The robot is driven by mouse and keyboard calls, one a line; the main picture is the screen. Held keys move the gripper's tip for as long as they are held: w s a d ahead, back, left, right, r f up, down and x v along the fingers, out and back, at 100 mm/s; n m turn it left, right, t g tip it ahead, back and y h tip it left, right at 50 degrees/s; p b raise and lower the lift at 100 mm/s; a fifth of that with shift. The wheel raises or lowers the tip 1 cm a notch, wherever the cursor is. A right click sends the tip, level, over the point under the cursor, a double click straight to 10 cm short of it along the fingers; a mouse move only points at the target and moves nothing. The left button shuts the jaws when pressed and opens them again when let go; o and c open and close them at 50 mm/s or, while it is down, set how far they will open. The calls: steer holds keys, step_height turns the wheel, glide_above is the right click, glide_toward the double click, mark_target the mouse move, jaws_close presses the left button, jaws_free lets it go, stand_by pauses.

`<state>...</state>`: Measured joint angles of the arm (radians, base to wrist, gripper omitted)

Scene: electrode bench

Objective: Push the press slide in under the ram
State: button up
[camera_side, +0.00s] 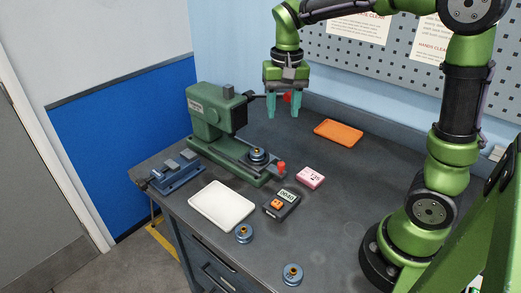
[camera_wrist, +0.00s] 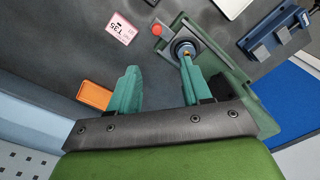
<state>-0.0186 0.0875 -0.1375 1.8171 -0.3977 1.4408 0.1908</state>
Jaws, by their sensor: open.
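The green press (camera_side: 211,113) stands at the back left of the bench. Its slide (camera_side: 240,158) is drawn out toward the front right, with a red knob (camera_side: 281,168) at its outer end. A blue-grey die (camera_side: 257,155) with a brass centre sits on the slide, clear of the ram. In the wrist view the red knob (camera_wrist: 157,30) and die (camera_wrist: 178,43) show beyond the fingers, one fingertip overlapping the die in the picture. My gripper (camera_side: 283,114) is open and empty, pointing down well above the bench, beside the press head; its teal fingers also show in the wrist view (camera_wrist: 158,67).
A red-ended press lever (camera_side: 287,97) shows just by my fingers. An orange tray (camera_side: 339,132), pink block (camera_side: 310,177), digital meter (camera_side: 283,204), white tray (camera_side: 222,204), blue fixture (camera_side: 177,172) and two loose dies (camera_side: 244,233) (camera_side: 292,273) lie around. The bench right of the slide's knob is partly clear.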

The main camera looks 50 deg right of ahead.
mark_target(281, 163)
steer(key=shift+m, duration=0.3)
steer(key=f, duration=1.6)
steer(key=shift+s, duration=0.2)
jaws_close()
